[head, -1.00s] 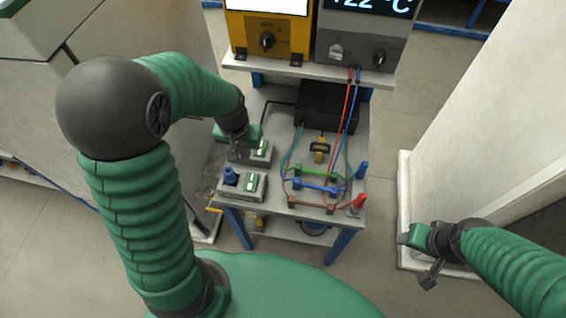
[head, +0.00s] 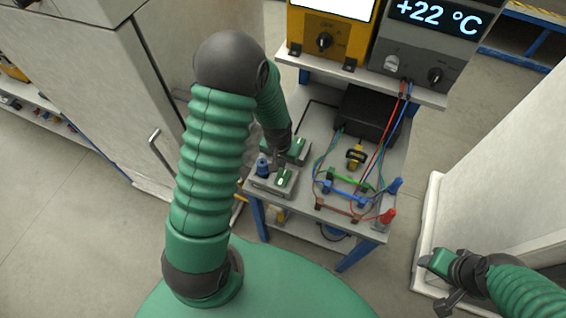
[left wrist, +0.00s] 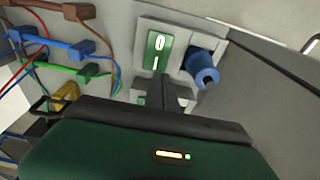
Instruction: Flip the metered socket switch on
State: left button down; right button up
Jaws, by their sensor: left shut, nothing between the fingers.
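Two grey socket boxes with green rocker switches sit on the left side of the cart's shelf. The front socket box (head: 258,181) has a blue plug (head: 262,168) and a switch (head: 284,178). In the left wrist view its switch (left wrist: 156,50) is marked 0 and a bar, with the blue plug (left wrist: 205,72) beside it. The rear socket box (head: 301,147) is partly hidden by my left arm. I cannot tell which is metered. My left gripper (head: 279,160) is shut and empty at the boxes. In the left wrist view its fingertips (left wrist: 165,80) are close to the front box's switch; contact is unclear.
A black box (head: 366,113) and colored cables with clip blocks (head: 345,194) fill the right of the shelf. Yellow and grey instruments (head: 430,50) stand above. A pale cabinet is at left and a white panel at right. My right gripper (head: 438,280) is at lower right.

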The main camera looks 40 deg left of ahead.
aim_at(283, 178)
pick_arm(q)
jog(key=shift+w+a+f, duration=0.1)
jog(key=shift+a+f, duration=0.15)
jog(key=shift+f, duration=0.35)
jog(key=shift+w+a+f, duration=0.1)
jog(key=shift+a+f, duration=0.15)
jog(key=shift+f, duration=0.35)
jog(key=shift+s+d+r, duration=0.1)
jog(key=shift+d+r, duration=0.05)
jog(key=shift+d, duration=0.4)
jog(key=shift+f+g, duration=0.25)
jog(key=shift+g, duration=0.05)
jog(key=shift+w+f, duration=0.1)
jog(key=shift+w, duration=0.1)
pick_arm(e)
jog(key=shift+r, duration=0.25)
pick_arm(q)
jog(key=shift+a, duration=0.2)
pick_arm(e)
jog(key=shift+a, duration=0.15)
pick_arm(q)
jog(key=shift+s+r+p, duration=0.3)
jog(key=shift+s+p, duration=0.15)
jog(key=shift+p, duration=0.1)
jog(key=shift+s+r, duration=0.1)
jog(key=shift+s, duration=0.1)
jog(key=shift+s+d, duration=0.1)
jog(key=shift+d, duration=0.05)
pick_arm(e)
jog(key=shift+r, duration=0.5)
